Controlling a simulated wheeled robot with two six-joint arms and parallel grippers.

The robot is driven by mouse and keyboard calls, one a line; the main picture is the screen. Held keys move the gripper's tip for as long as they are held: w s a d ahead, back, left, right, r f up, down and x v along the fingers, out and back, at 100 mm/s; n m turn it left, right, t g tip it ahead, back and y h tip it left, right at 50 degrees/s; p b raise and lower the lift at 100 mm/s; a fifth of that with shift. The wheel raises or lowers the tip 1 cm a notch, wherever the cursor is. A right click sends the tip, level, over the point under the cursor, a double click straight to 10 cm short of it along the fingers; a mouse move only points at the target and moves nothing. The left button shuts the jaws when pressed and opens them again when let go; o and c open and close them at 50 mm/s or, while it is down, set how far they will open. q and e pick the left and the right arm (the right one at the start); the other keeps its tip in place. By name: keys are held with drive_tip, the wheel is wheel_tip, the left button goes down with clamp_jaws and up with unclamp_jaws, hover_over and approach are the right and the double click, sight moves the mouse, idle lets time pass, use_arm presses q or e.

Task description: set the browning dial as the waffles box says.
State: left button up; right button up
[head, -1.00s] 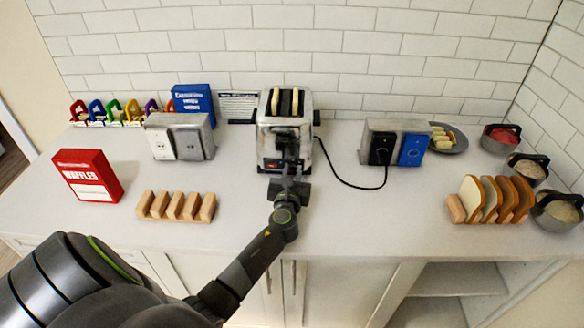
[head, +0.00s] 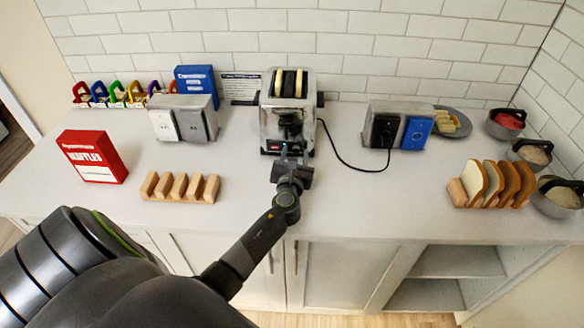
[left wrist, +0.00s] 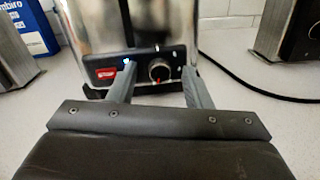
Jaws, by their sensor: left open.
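The steel toaster (head: 305,125) stands at the back middle of the counter with bread slices in its slots. My left gripper (head: 288,150) is open in front of the toaster's lower front. In the left wrist view, the left gripper's fingers (left wrist: 158,75) are on either side of the dial, apart from it. The red waffles box (head: 92,157) stands upright at the left; its smaller print is too small to read. My right gripper is not in view.
A wooden rack (head: 180,188) is left of my arm; another rack with bread slices (head: 492,183) is at the right. Outlet boxes (head: 182,118) (head: 397,125) flank the toaster. A black cord (head: 345,160) runs to the right one.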

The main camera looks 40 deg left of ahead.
use_arm(q)
drive_tip(key=b+v, duration=0.1)
drive_tip(key=v, duration=1.5)
drive_tip(key=shift+s+d+r+b, duration=0.1)
drive_tip(key=shift+s+d+b, duration=0.15)
drive_tip(key=shift+s+b, duration=0.15)
